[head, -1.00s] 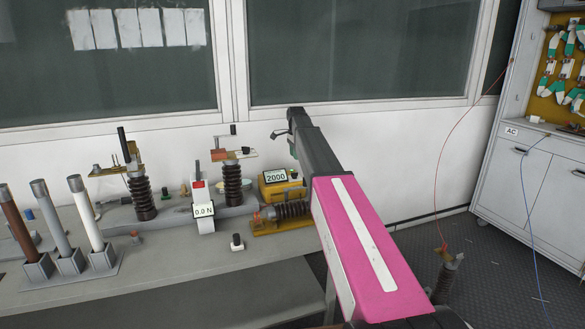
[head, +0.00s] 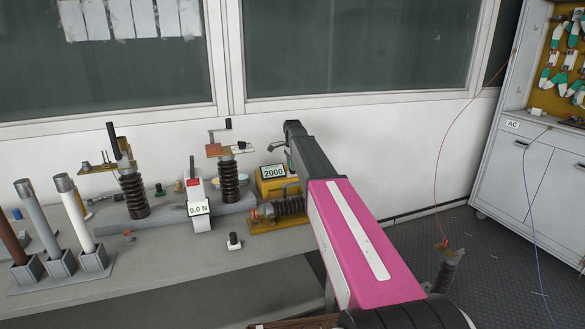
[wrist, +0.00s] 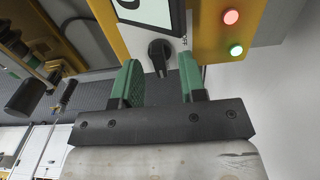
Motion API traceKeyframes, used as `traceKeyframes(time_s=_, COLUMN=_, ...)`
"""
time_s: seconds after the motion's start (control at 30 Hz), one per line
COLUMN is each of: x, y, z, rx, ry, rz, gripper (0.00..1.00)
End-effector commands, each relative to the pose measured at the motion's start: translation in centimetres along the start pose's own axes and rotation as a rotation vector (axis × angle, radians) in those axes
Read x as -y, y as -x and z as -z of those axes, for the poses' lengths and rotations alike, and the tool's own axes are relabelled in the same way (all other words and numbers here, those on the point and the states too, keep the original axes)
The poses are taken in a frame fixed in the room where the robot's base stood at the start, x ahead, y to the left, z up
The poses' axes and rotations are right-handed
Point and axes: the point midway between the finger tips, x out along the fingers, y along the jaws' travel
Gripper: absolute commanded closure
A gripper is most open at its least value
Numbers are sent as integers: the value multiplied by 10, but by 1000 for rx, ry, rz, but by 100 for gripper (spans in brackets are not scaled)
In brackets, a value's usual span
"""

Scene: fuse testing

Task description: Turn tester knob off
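The tester is a yellow box (head: 270,187) with a display reading 2000, on the bench below the window in the head view. In the wrist view its yellow face (wrist: 207,40) shows at the top, with part of the display (wrist: 150,10). The black knob (wrist: 159,52) sits just below that display on a light panel. My gripper (wrist: 161,75) is open, with one green finger on each side of the knob in the picture. In the head view my arm hides part of the tester's right side.
A red light (wrist: 231,17) and a green light (wrist: 236,50) are on the tester's face. The bench front is mostly clear.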

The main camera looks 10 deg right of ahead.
Motion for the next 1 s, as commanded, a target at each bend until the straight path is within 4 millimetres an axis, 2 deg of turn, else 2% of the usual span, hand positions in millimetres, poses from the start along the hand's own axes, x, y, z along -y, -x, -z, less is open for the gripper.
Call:
traceKeyframes(time_s=0.13, x=0, y=-10, z=0, rx=0, ry=0, rz=0, gripper=62)
traceKeyframes(time_s=0.43, x=0, y=-11, z=0, rx=0, ry=0, rz=0, gripper=62)
traceKeyframes(time_s=0.47, x=0, y=-11, z=0, rx=0, ry=0, rz=0, gripper=68)
traceKeyframes(time_s=0.5, x=0, y=-11, z=0, rx=0, ry=0, rz=0, gripper=81)
traceKeyframes(time_s=0.57, x=0, y=-11, z=0, rx=0, ry=0, rz=0, gripper=100)
traceKeyframes(time_s=1.0, x=0, y=-11, z=0, rx=0, ry=50, rz=0, gripper=100)
